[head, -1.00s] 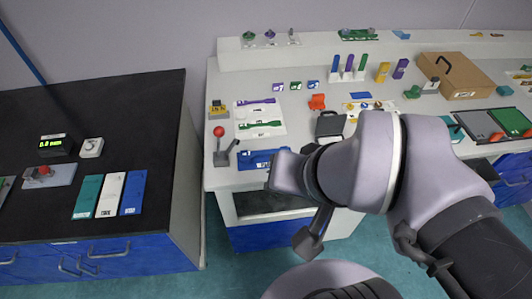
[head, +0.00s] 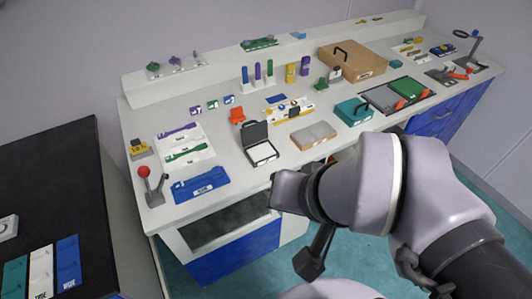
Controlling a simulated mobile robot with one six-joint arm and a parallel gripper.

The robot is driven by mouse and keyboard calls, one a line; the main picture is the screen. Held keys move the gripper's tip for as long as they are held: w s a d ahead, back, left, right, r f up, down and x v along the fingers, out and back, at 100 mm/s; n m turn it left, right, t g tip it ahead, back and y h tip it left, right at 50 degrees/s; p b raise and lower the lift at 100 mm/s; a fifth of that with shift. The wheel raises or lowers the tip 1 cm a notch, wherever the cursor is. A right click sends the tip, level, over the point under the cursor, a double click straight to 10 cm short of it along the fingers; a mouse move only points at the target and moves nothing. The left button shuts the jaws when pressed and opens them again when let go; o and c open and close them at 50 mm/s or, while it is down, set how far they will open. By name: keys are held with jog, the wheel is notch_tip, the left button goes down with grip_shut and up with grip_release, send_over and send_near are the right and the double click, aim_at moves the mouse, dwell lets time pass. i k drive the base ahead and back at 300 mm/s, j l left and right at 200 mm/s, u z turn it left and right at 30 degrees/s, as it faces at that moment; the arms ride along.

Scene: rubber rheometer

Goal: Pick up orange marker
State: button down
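I cannot single out an orange marker with certainty. Small orange pieces lie on the dark and green trays at the right of the white bench: one slim orange piece (head: 399,104) and another orange piece (head: 427,92). Slim upright pens or tubes with purple, green and blue colours (head: 257,72) stand in a white holder at the back middle. My arm (head: 360,175) crosses the lower right in front of the bench. Its dark end parts hang clear of the bench objects. No fingertips can be made out, and I see nothing held.
A white bench (head: 140,185) runs to the upper right. A black-topped bench (head: 50,180) stands left. Floor shows between.

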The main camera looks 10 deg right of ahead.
aim_at(237, 115)
jog(key=i+j+z, duration=0.15)
jog(key=i, duration=0.3)
jog(key=i+z, duration=0.1)
jog(key=i, duration=0.4)
